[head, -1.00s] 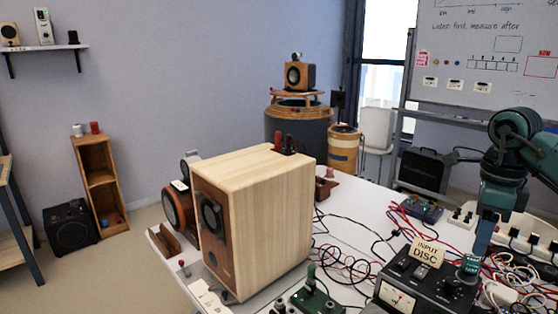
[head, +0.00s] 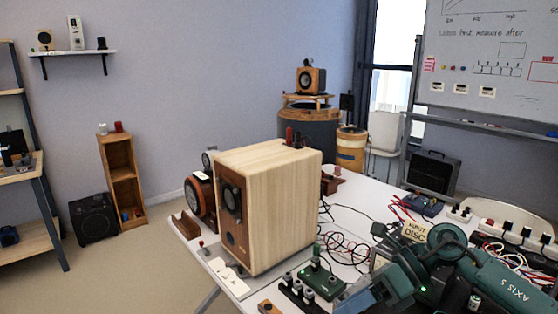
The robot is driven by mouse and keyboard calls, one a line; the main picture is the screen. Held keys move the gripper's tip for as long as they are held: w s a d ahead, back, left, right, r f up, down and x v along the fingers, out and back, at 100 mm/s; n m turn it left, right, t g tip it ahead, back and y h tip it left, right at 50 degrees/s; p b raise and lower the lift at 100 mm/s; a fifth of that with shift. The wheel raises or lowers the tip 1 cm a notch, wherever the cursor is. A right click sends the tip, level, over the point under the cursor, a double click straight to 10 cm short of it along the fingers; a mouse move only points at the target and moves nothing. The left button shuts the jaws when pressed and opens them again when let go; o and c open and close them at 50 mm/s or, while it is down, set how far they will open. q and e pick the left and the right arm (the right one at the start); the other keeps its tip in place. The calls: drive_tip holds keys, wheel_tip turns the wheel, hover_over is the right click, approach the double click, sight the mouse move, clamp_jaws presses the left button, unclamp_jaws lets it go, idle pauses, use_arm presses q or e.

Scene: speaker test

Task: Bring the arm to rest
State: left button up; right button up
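My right arm, teal and labelled "AXIS 5", comes in from the right and lies low over the front right of the white table (head: 350,205). Its gripper end (head: 368,292) points left, near the bottom edge of the head view. The fingers are not clear enough to tell open from shut, and no held thing can be made out. The arm hides most of the black meter box below the "INPUT DISC" card (head: 414,232). My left arm and gripper are not in view.
A large wooden speaker (head: 268,205) stands on the table left of the arm. A green board (head: 320,280) and a black terminal strip (head: 298,288) lie close to the gripper end. Cables (head: 345,248) and a white power strip (head: 515,238) lie behind the arm.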

drive_tip(key=s+a+r+m+t+y, duration=0.1)
drive_tip(key=s+a+m+t+y, duration=0.1)
drive_tip(key=a+m+t+y, duration=0.5)
drive_tip(key=s+d+f+m+t+h, duration=0.25)
drive_tip(key=f+m+t+h, duration=0.45)
drive_tip(key=m, duration=0.9)
drive_tip(key=s+d+f+m+t+h, duration=0.1)
drive_tip(key=d+f+m+t+h, duration=0.25)
drive_tip(key=f+m+h, duration=0.8)
drive_tip(key=s+d+f+m+g+y, duration=0.2)
drive_tip(key=s+f+m+g, duration=0.3)
drive_tip(key=s+m, duration=0.3)
drive_tip(key=shift+s+f+m+y+p, duration=0.3)
drive_tip(key=shift+s+f+m+y, duration=0.05)
drive_tip(key=shift+s+f+y, duration=0.4)
drive_tip(key=shift+g, duration=0.25)
drive_tip(key=shift+d, duration=0.15)
